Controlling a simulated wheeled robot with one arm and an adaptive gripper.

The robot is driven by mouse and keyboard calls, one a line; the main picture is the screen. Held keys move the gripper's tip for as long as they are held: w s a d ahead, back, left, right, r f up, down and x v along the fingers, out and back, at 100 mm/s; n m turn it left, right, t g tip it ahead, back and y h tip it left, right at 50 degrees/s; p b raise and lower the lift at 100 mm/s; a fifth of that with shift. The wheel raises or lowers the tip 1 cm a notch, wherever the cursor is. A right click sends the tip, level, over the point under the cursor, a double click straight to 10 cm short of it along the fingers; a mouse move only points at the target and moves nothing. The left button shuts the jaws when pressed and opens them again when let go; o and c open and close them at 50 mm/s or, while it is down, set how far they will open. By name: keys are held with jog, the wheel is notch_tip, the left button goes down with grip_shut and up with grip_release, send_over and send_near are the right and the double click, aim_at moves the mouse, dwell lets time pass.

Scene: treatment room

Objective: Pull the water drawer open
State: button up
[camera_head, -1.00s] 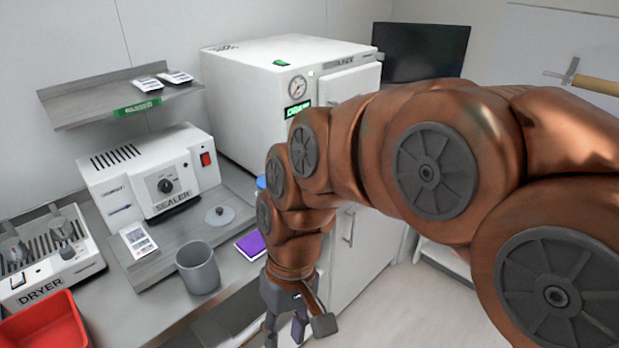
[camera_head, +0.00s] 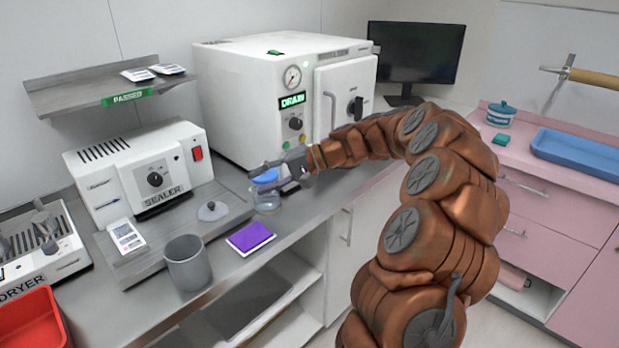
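No drawer marked as the water drawer can be read in this view. The pink counter at the right has drawer fronts (camera_head: 545,197) with pale handles, and they look shut. A white autoclave (camera_head: 240,95) with a gauge and a green "DRAIN" display stands on the steel counter. My gripper (camera_head: 262,178) is in front of the autoclave, pointing left over the counter.
A grey cup (camera_head: 186,264), purple packet (camera_head: 251,237) and sealer (camera_head: 140,172) stand left of my gripper. A red bin (camera_head: 34,322) is at the lower left. A blue tray (camera_head: 580,150) lies on the pink counter. Below the steel counter are open shelves and a white door.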

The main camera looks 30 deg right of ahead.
jog(key=w+d+f+m+t+h, duration=0.1)
jog(key=d+f+t, duration=0.1)
jog(key=d, duration=0.5)
jog(key=w+d+f+m+t+b, duration=0.1)
jog(key=d+f+m+t, duration=0.1)
jog(key=d, duration=0.6)
jog(key=w+d+f+m+t+h, duration=0.1)
jog(key=d+f+m+t, duration=0.1)
jog(key=d, duration=0.5)
jog(key=shift+d+f+t+h+b, duration=0.3)
jog(key=shift+d+f, duration=0.1)
jog(key=shift+f, duration=0.25)
jog(key=shift+p+x, duration=0.7)
jog(key=shift+x, duration=3.05)
grip_shut()
